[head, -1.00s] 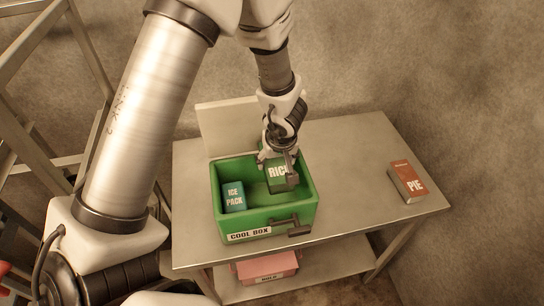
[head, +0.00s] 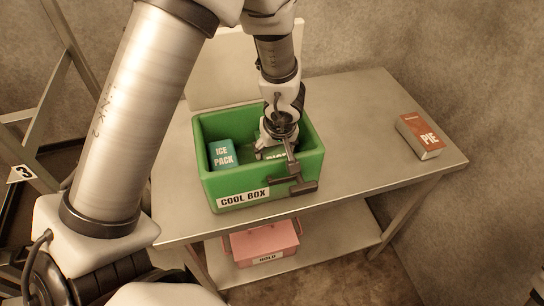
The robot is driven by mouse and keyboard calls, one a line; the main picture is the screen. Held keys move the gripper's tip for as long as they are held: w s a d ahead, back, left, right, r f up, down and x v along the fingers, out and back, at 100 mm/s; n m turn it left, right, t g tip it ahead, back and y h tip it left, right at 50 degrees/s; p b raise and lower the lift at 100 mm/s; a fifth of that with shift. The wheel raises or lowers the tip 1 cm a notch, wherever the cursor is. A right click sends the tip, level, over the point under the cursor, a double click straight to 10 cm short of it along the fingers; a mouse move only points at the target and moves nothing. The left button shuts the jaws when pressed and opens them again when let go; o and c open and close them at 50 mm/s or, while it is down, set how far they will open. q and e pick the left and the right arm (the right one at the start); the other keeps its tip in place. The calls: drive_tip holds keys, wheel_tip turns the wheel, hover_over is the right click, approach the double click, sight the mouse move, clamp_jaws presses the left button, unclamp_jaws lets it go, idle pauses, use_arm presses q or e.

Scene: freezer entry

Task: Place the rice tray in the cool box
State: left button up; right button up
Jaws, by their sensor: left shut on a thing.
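The green cool box (head: 312,165) stands open on the metal table, with its label on the front. My left gripper (head: 275,148) reaches down inside the box at its right half. It is shut on the green rice tray (head: 277,155), which is mostly hidden by the gripper and the front wall. I cannot tell whether the tray touches the box floor. A teal ice pack (head: 222,154) stands in the left part of the box. My right gripper is not in view.
A brown pie box (head: 421,136) lies at the right of the metal table (head: 365,120). A pale upright panel (head: 225,65) stands behind the cool box. A pink box (head: 262,243) sits on the lower shelf. The table between cool box and pie is clear.

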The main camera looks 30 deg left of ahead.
use_arm(q)
drive_tip(key=shift+a+f, duration=0.1)
drive_tip(key=shift+f, duration=0.45)
drive_tip(key=shift+r, duration=0.15)
drive_tip(key=o, duration=1.6)
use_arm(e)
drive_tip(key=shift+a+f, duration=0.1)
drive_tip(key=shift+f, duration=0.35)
use_arm(q)
drive_tip(key=shift+r, duration=0.2)
drive_tip(key=p+v, duration=1.1)
drive_tip(key=v, duration=0.1)
drive_tip(key=shift+f, duration=0.1)
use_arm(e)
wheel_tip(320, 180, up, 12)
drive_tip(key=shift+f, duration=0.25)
use_arm(q)
drive_tip(key=shift+f, duration=0.1)
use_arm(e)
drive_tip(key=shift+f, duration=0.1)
